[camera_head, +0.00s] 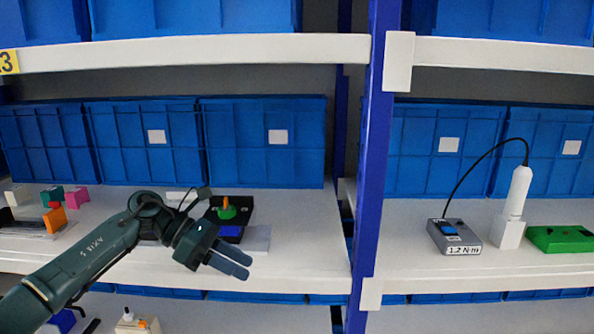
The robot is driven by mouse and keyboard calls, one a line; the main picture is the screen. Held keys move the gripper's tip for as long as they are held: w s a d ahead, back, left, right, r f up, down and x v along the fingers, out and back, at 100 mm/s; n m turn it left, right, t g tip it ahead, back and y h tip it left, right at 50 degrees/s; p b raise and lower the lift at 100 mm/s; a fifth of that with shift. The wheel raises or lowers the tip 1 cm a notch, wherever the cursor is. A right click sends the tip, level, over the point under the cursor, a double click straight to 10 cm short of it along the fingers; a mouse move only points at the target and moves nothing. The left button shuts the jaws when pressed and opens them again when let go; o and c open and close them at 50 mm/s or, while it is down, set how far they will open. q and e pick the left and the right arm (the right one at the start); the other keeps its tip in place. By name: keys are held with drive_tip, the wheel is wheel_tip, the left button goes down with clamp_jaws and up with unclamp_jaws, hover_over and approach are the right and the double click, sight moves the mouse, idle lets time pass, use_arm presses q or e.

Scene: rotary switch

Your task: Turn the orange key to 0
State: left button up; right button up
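The orange key (226,203) stands up from a round green knob (228,212) on a black switch box (243,209) on the left part of the middle shelf. No 0 mark is readable at this size. My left gripper (246,266) is in front of and below the box, fingers pointing right and slightly down. Its two fingers show a narrow gap with nothing between them. It appears apart from the key. My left wrist hides part of the shelf left of the box. My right gripper is not in view.
A blue block (230,231) sits just below the knob. A blue upright post (373,160) divides the shelf. Blue bins (265,155) stand behind. Right of the post are a grey box (454,238), a white handheld tool (517,195) and a green case (562,238). Small colored blocks (77,197) lie at far left.

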use_arm(q)
drive_tip(key=s+d+f+n+t+h, duration=0.3)
drive_tip(key=d+n+t+h, duration=0.15)
drive_tip(key=n, duration=0.45)
drive_tip(key=s+d+f+n+t+h, duration=0.25)
drive_tip(key=d+n+t, duration=0.25)
drive_tip(key=n, duration=0.3)
drive_tip(key=s+a+f+n+y, duration=0.4)
drive_tip(key=s+f+n+y, duration=0.1)
drive_tip(key=n, duration=0.5)
drive_tip(key=s+a+f+n+t+y+p, duration=0.1)
drive_tip(key=s+a+f+n+y, duration=0.3)
drive_tip(key=s+f+n, duration=0.4)
drive_tip(key=s+a+f+n+t+y+p, duration=0.1)
drive_tip(key=s+a+f+n+y, duration=0.3)
drive_tip(key=n, duration=1)
drive_tip(key=s+f+y, duration=0.2)
drive_tip(key=s+f, duration=0.1)
drive_tip(key=f, duration=0.1)
drive_tip(key=shift+s+a+y, duration=0.2)
drive_tip(key=shift+a+y, duration=0.1)
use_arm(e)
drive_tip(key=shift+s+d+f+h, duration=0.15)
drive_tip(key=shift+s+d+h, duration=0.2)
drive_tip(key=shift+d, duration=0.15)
use_arm(q)
drive_tip(key=shift+f, duration=0.1)
